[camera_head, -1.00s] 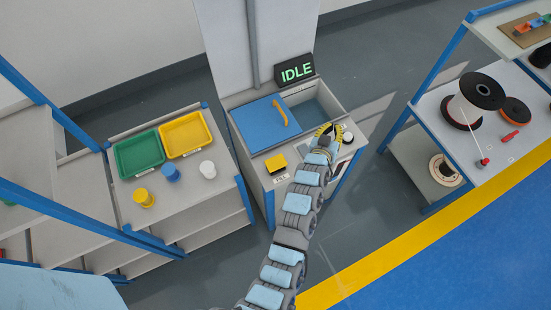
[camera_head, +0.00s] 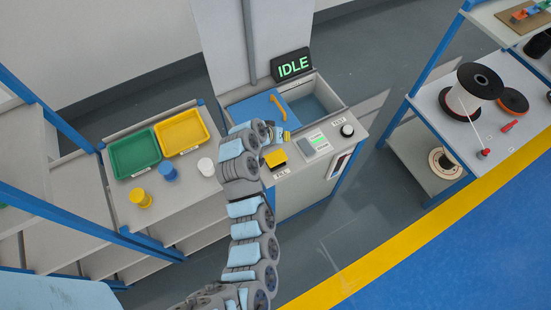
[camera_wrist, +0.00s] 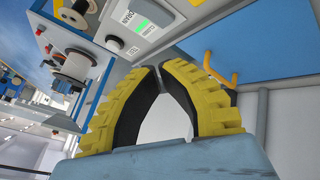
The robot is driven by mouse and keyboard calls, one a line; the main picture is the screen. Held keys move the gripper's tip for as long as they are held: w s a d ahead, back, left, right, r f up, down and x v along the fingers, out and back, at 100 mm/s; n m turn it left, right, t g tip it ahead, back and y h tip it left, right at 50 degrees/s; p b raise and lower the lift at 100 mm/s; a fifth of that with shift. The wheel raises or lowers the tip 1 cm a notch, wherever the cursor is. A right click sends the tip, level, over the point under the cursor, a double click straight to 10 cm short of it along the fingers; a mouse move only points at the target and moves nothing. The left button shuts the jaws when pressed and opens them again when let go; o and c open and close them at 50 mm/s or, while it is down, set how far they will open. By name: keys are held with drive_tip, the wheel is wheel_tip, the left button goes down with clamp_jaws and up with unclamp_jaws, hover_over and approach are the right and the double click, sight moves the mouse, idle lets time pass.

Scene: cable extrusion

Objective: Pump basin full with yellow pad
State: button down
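The yellow pad (camera_head: 276,158) sits on the front left of the station top, behind a label reading FILL. The basin (camera_head: 312,105) is set into the station, its right part open and its left part under a blue lid (camera_head: 250,108) with an orange-yellow handle (camera_head: 278,106). I cannot tell the level inside. My gripper's yellow fingers meet at their tips in the wrist view (camera_wrist: 160,68), shut with nothing between them. In the head view my arm largely hides the gripper, which is just behind and left of the pad. The lid handle (camera_wrist: 219,71) shows beyond the fingers.
An IDLE sign (camera_head: 292,65) stands behind the basin. A panel with a green display (camera_head: 315,143) and a dark knob (camera_head: 347,130) are right of the pad. Green (camera_head: 135,152) and yellow trays (camera_head: 181,132) and several small jars stand on the left shelf.

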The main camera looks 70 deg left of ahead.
sight(279, 156)
drive_tip(key=shift+s+d+h, duration=0.2)
drive_tip(key=shift+s+h, duration=0.1)
drive_tip(key=shift+s, duration=0.4)
drive_tip(key=shift+f, duration=0.15)
wheel_tip(279, 156, down, 8)
drive_tip(key=shift+r+b, duration=0.25)
drive_tip(key=shift+b, duration=0.95)
drive_tip(key=shift+f+b, duration=0.5)
drive_tip(key=shift+f, duration=0.1)
drive_tip(key=shift+f, duration=0.1)
drive_tip(key=shift+f+b, duration=0.35)
drive_tip(key=shift+b, duration=0.2)
drive_tip(key=shift+f+b, duration=1.2)
drive_tip(key=shift+f, duration=0.15)
idle(1.6)
drive_tip(key=shift+r, duration=0.15)
idle(0.3)
drive_tip(key=shift+r+p, duration=0.45)
drive_tip(key=shift+r, duration=1.25)
